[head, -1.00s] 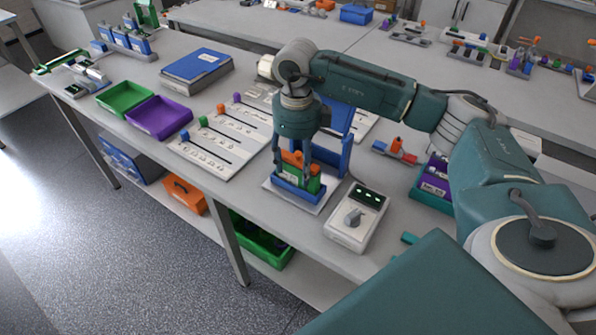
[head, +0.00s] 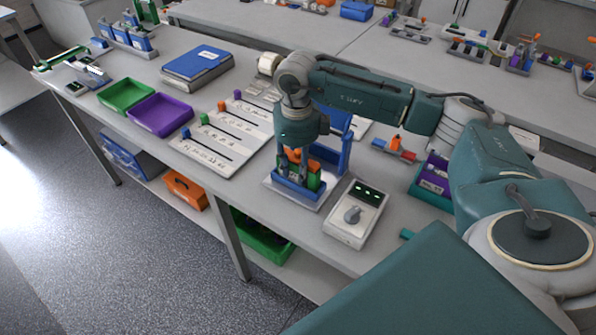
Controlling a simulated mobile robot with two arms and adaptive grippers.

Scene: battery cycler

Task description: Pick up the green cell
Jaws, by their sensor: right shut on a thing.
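The green cell (head: 314,177) stands upright in the blue cradle (head: 296,191) of the cycler fixture on the bench, with orange parts at its top. My right gripper (head: 292,172) points down over the cradle and is shut on the green cell. Its fingers hide part of the cell, and the cradle hides the cell's lower end. My left gripper is not in view.
A blue upright plate (head: 345,150) stands behind the cradle. A white meter box (head: 357,213) stands to the right, near the bench's front edge. White slotted boards (head: 222,147) and a purple tray (head: 160,115) lie to the left. A teal bin (head: 429,196) stands farther right.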

